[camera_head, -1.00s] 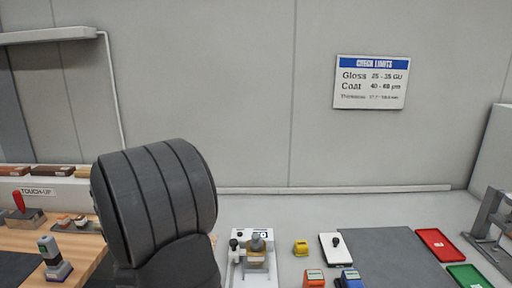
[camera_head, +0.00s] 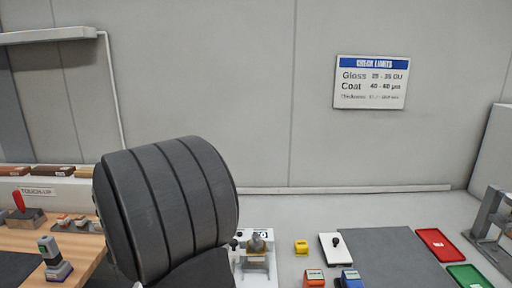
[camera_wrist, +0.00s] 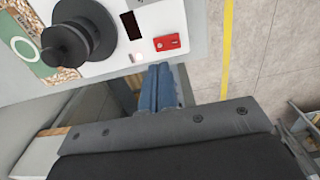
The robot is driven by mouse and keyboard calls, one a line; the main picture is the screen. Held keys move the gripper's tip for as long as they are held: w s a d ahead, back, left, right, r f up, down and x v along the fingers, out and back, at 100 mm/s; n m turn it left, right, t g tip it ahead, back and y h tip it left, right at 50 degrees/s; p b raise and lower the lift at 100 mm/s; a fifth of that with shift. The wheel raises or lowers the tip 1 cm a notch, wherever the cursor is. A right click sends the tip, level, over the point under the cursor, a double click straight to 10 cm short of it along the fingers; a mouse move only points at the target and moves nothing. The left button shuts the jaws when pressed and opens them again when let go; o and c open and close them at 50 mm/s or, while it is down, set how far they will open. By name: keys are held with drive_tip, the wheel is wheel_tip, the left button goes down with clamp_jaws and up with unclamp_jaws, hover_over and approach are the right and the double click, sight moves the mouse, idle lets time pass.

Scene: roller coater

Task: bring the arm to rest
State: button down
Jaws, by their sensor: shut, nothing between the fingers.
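My gripper (camera_wrist: 158,88) shows in the wrist view with its blue fingers together and nothing between them. It points toward the edge of a pale panel with a black knob (camera_wrist: 70,45) and a small red part (camera_wrist: 167,42). I cannot tell whether the fingertips touch the panel or are only in front of it. In the head view my own dark arm link fills the lower left middle and the gripper is hidden.
In the head view a white fixture (camera_head: 257,271), a yellow block (camera_head: 301,247), a dark mat (camera_head: 385,255), a red tray (camera_head: 437,245) and a green tray (camera_head: 469,277) lie on the bench. A wooden touch-up bench (camera_head: 72,240) stands left. A yellow floor line (camera_wrist: 227,50) crosses the wrist view.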

drive_tip(key=shift+r, duration=0.2)
drive_tip(key=shift+f, duration=0.1)
wheel_tip(320, 180, down, 7)
idle(0.6)
drive_tip(key=s+r+t, duration=0.1)
drive_tip(key=s+r, duration=0.1)
drive_tip(key=r, duration=1)
drive_tip(key=s+r, duration=0.3)
drive_tip(key=r, duration=0.8)
drive_tip(key=f, duration=0.2)
drive_tip(key=w+f, duration=0.1)
drive_tip(key=f, duration=0.1)
drive_tip(key=shift+f, duration=0.3)
